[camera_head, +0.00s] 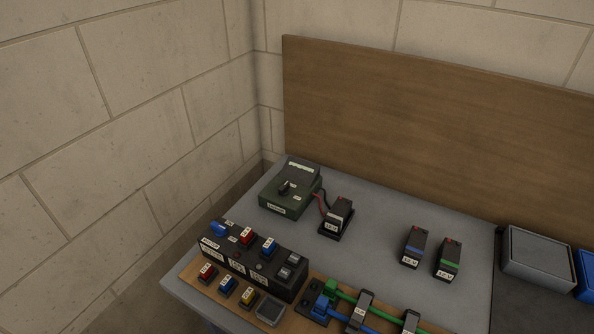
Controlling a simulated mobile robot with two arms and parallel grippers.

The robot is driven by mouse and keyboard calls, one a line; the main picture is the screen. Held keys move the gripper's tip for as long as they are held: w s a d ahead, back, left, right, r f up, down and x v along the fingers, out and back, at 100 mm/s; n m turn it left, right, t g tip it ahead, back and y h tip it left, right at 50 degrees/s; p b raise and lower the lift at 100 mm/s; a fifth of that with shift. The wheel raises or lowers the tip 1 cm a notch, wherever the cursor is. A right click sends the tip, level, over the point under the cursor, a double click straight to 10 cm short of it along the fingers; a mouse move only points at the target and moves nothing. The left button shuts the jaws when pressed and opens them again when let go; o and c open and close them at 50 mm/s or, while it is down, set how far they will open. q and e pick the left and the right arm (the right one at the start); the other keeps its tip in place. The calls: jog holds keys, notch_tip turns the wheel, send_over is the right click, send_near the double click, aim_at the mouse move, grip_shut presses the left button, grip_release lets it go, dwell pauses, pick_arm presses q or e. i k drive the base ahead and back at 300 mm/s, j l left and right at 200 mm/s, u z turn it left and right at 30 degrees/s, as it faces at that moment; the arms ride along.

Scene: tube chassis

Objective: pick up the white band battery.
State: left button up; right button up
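Three dark batteries with white labels and red terminals show on the grey bench top (375,266). One battery (339,213) stands in a black cradle (332,234) wired to a green charger box (290,188); its band looks pale or greyish, but I cannot tell clearly that it is white. A blue band battery (414,246) and a green band battery (447,259) stand side by side on the open bench to the right. Neither of my grippers shows in this view.
A black box with coloured modules (252,262) stands at the front left. A wooden board (195,292) holds more modules, with green and blue tubes at its right end. A grey tray (539,259) and a blue bin (585,276) sit at the right. A wooden panel backs the bench.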

aim_at(338, 215)
jog(key=j+z, duration=0.45)
jog(key=j, duration=1.15)
